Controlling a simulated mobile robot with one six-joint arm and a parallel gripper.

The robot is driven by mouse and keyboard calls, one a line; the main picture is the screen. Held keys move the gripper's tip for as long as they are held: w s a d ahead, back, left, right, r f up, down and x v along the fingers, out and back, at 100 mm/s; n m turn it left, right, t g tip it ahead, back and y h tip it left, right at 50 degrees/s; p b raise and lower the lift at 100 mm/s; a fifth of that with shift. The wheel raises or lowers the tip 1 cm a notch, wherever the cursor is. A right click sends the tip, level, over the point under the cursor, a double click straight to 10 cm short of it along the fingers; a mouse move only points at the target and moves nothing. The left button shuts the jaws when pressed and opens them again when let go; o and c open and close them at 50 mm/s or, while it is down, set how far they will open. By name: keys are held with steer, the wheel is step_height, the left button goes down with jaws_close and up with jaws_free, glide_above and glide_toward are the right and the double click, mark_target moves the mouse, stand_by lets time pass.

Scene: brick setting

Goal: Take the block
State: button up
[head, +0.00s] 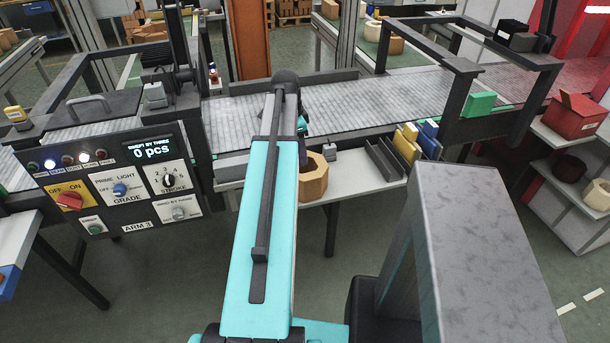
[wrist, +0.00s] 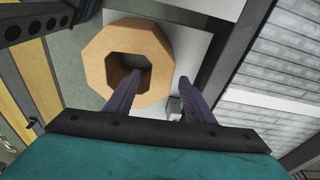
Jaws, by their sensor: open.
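The block is a tan octagonal ring with an octagonal hole. It sits on the pale ledge at the conveyor's front edge in the head view (head: 314,180), partly hidden by my arm. It fills the upper middle of the wrist view (wrist: 94,62). My gripper (wrist: 159,77) is open, with two dark purple fingers. The left fingertip shows over the block's hole, and the right fingertip shows just outside its right edge, so the ring's right wall lies between them. I cannot tell how far down the fingers reach. In the head view my arm mostly hides the gripper.
A grey conveyor (head: 360,95) runs behind the ledge. A control panel (head: 120,185) reading 0 pcs stands at left. Right of the block are a small grey piece (head: 330,154), dark rails (head: 385,160) and yellow and blue upright pieces (head: 408,146). A green block (head: 479,104) lies farther right.

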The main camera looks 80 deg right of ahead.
steer(key=shift+s+f, duration=0.15)
steer(key=shift+f, duration=0.95)
steer(key=shift+s+d+f+p, duration=0.15)
steer(key=shift+f+p, duration=0.35)
steer(key=shift+f, duration=0.8)
steer(key=shift+d+f+p, duration=0.1)
steer(key=shift+f+p, duration=0.4)
steer(key=shift+f, duration=0.8)
jaws_close()
steer(key=shift+r, duration=0.15)
